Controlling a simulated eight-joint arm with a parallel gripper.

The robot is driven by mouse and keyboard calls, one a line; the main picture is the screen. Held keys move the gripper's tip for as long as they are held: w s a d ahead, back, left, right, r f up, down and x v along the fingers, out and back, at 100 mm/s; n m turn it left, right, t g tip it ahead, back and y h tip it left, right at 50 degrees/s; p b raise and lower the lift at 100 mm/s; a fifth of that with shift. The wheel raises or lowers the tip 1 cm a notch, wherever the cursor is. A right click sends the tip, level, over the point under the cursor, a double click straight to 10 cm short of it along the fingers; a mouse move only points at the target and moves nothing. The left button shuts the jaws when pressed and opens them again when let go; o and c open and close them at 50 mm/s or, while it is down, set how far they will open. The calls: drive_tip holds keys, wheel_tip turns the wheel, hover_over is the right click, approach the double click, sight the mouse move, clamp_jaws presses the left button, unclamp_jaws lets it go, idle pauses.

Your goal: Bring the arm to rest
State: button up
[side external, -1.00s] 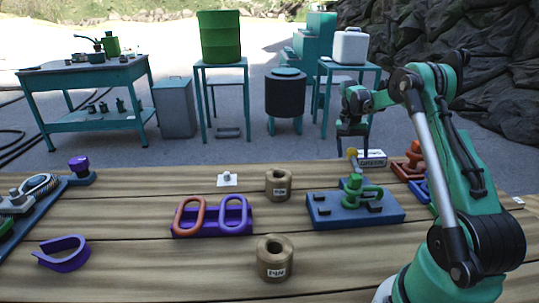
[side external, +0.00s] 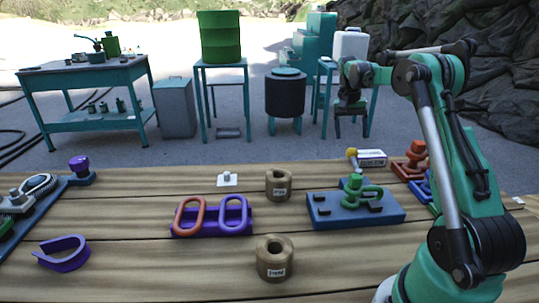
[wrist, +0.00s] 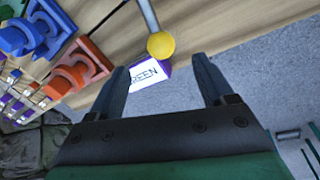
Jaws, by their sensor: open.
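My gripper (side external: 352,128) is open and empty. In the side external view it hangs beyond the table's far edge, above the level of the tabletop. In the wrist view its two fingers (wrist: 161,70) are spread apart with nothing held between them. A white label block reading "GREEN" (wrist: 150,74) shows between and beyond the fingers, partly hidden by the left one. It also stands near the table's far edge in the side external view (side external: 371,158). A yellow ball (wrist: 161,45) on a grey rod is beside it.
A blue base with a green fitting (side external: 355,208) sits on the wooden table (side external: 140,200). Red (side external: 410,163) and blue fittings stand near my arm. Two tan spools (side external: 276,258) and a purple tray with rings (side external: 212,228) lie left. The air around my gripper looks clear.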

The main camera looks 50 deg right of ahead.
drive_tip(key=w+a+r+n+t+h, duration=0.1)
drive_tip(key=w+a+r+n, duration=0.1)
drive_tip(key=a, duration=0.3)
drive_tip(key=w+a+r+n+t, duration=0.1)
drive_tip(key=w+a+r+n, duration=0.15)
drive_tip(key=a, duration=0.25)
drive_tip(key=s+a+n+t+y, duration=0.1)
drive_tip(key=s+a+n+t, duration=0.2)
drive_tip(key=a, duration=0.8)
drive_tip(key=s+a+f+n+t, duration=0.1)
drive_tip(key=s+a+n+t, duration=0.3)
drive_tip(key=a, duration=0.7)
drive_tip(key=shift+a+n+y, duration=0.4)
drive_tip(key=shift+n, duration=0.55)
